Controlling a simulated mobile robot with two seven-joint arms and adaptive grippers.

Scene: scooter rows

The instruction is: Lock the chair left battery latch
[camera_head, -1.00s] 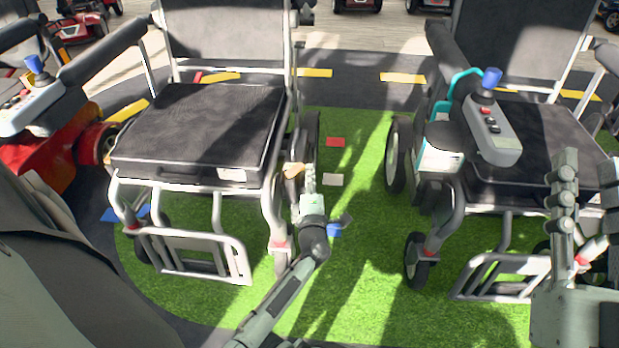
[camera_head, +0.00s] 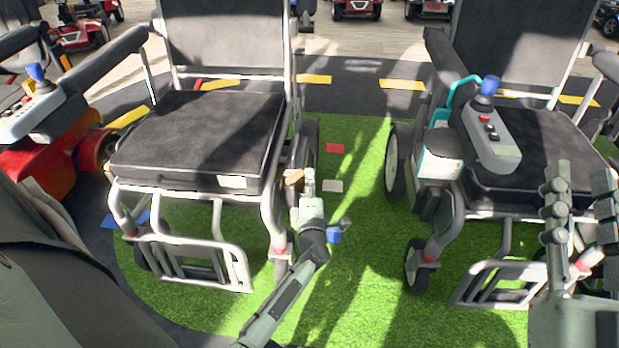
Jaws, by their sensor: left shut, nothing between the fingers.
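A chair (camera_head: 195,135) with a black seat and pale frame stands at left. My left gripper (camera_head: 307,178) is shut and empty beside its front right corner in the picture. A small brown part (camera_head: 293,176) lies just left of the fingertips; I cannot tell whether they touch or whether it is the latch. No battery latch can be clearly made out. A second chair (camera_head: 545,150) stands at right, with a white and teal box (camera_head: 438,165) on its near side. My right gripper (camera_head: 580,185) is at the right edge, with its two fingers apart and empty.
A joystick console (camera_head: 490,135) sits on the right chair's arm. More scooters (camera_head: 357,8) stand at the back.

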